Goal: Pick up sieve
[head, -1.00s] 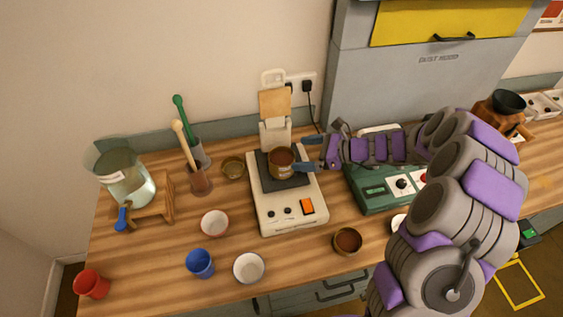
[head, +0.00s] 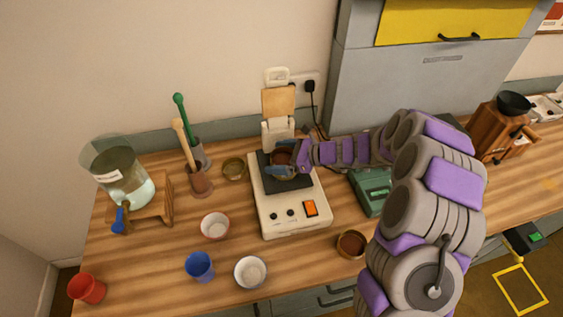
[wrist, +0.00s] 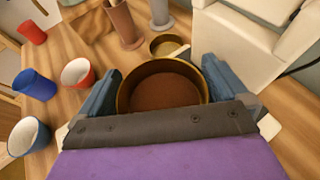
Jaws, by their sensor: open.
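The sieve (head: 283,155), a round brass-coloured vessel with a brown inside, sits on the dark plate of the white device (head: 293,208). In the wrist view the sieve (wrist: 160,98) lies between the two blue fingers, and its near side is hidden by my gripper body. My gripper (head: 276,163) is open, with one finger on each side of the sieve. In the wrist view my gripper (wrist: 158,74) has its fingers very close to the rim; I cannot tell whether they touch it.
A small brass bowl (head: 233,168) and pestles in mortars (head: 200,182) stand left of the device. Cups and bowls, including a blue cup (head: 200,266), stand at the front left. A brown-filled bowl (head: 351,244) and a green device (head: 371,190) are at the right.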

